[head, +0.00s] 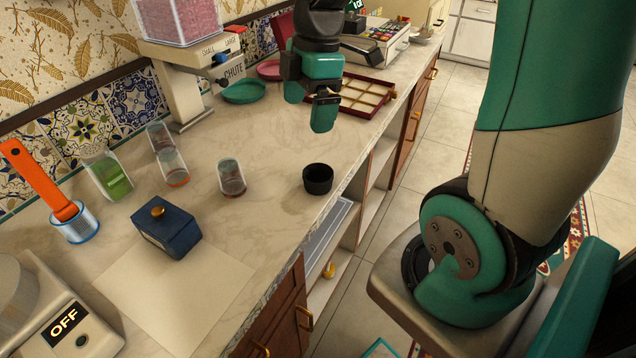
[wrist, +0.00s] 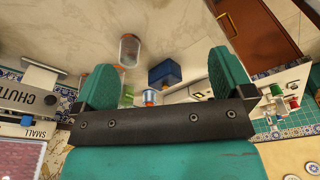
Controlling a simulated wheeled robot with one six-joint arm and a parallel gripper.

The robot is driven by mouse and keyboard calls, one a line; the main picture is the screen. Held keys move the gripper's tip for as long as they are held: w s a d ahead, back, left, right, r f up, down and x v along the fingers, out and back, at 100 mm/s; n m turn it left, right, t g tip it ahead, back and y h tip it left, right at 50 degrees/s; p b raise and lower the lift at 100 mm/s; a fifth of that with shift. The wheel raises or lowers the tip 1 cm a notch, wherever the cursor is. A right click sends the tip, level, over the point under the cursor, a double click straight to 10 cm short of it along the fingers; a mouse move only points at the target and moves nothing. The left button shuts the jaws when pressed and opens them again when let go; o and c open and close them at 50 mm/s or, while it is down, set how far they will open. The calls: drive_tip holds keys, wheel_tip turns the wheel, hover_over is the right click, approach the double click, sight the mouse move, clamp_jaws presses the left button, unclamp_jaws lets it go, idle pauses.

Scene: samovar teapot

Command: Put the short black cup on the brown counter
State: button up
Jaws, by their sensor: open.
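The short black cup (head: 318,180) stands upright near the front edge of the pale beige marbled counter (head: 265,225), whose cabinet fronts are brown wood. My gripper (head: 322,108) hangs above the counter, farther back than the cup and apart from it. In the wrist view my gripper (wrist: 165,82) shows two green fingers spread wide with nothing held between them. I cannot make out the black cup in the wrist view. No separate brown countertop is clear in either view.
Glasses (head: 231,178) stand left of the cup, one holding green contents (head: 108,175). A chute dispenser (head: 180,85) and a divided tray (head: 362,96) stand behind. Counter around the cup is clear.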

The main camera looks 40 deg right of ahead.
drive_tip(key=w+d+f+n, duration=0.1)
drive_tip(key=d+f+n, duration=0.1)
drive_tip(key=d, duration=0.4)
hover_over(318, 174)
drive_tip(key=s+a, duration=0.1)
drive_tip(key=s, duration=0.1)
drive_tip(key=f, duration=1.1)
drive_tip(key=shift+s+a, duration=0.1)
drive_tip(key=shift+s, duration=0.1)
drive_tip(key=shift+w+a+f, duration=0.1)
drive_tip(key=shift+a+f, duration=0.05)
drive_tip(key=shift+f, duration=1.4)
drive_tip(key=shift+w+a+f, duration=0.1)
drive_tip(key=shift+a+f, duration=0.05)
drive_tip(key=shift+f, duration=1.35)
drive_tip(key=shift+c, duration=0.4)
drive_tip(key=c, duration=1)
drive_tip(key=shift+o, duration=0.2)
drive_tip(key=shift+r, duration=0.1)
